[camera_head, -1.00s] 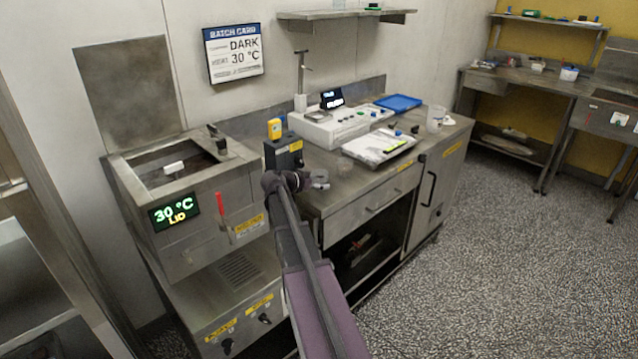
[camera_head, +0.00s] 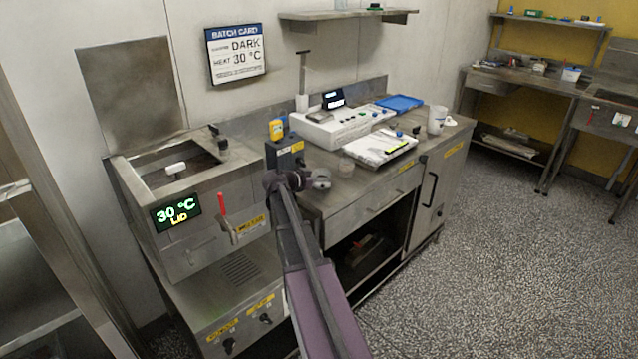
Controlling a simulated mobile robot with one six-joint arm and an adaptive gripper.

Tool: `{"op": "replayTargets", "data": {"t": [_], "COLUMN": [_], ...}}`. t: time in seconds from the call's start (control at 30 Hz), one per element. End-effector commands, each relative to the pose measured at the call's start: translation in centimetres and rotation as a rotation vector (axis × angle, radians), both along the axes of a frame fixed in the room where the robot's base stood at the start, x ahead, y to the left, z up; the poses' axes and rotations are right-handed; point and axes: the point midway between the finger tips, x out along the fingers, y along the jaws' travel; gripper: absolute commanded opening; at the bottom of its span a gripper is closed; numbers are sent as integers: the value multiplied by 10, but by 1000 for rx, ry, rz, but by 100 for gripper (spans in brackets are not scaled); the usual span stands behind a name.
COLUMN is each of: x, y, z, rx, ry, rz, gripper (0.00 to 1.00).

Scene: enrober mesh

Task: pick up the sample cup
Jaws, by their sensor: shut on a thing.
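My gripper (camera_head: 322,180) is over the front left of the steel workbench (camera_head: 378,193). It is small in view and its fingers are partly hidden by my own wrist. A small, clear, pale cup (camera_head: 346,166), which looks like the sample cup, shows just beyond the fingertips. My gripper is shut on it as far as I can see. The contact is too small to make out clearly. I cannot tell whether the cup touches the bench top.
The heated tank (camera_head: 185,195) is at the left.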

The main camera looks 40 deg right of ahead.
Motion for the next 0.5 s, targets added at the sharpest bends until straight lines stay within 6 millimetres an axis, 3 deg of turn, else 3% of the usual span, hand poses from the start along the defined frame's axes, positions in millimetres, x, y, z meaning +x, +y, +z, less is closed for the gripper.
{"op": "replayTargets", "data": {"t": [0.4, 0.5], "x": [0, -28], "y": [0, -7], "z": [37, 34], "rx": [-1, -1], "ry": [0, -1], "rz": [0, -1], "gripper": [25, 25]}}
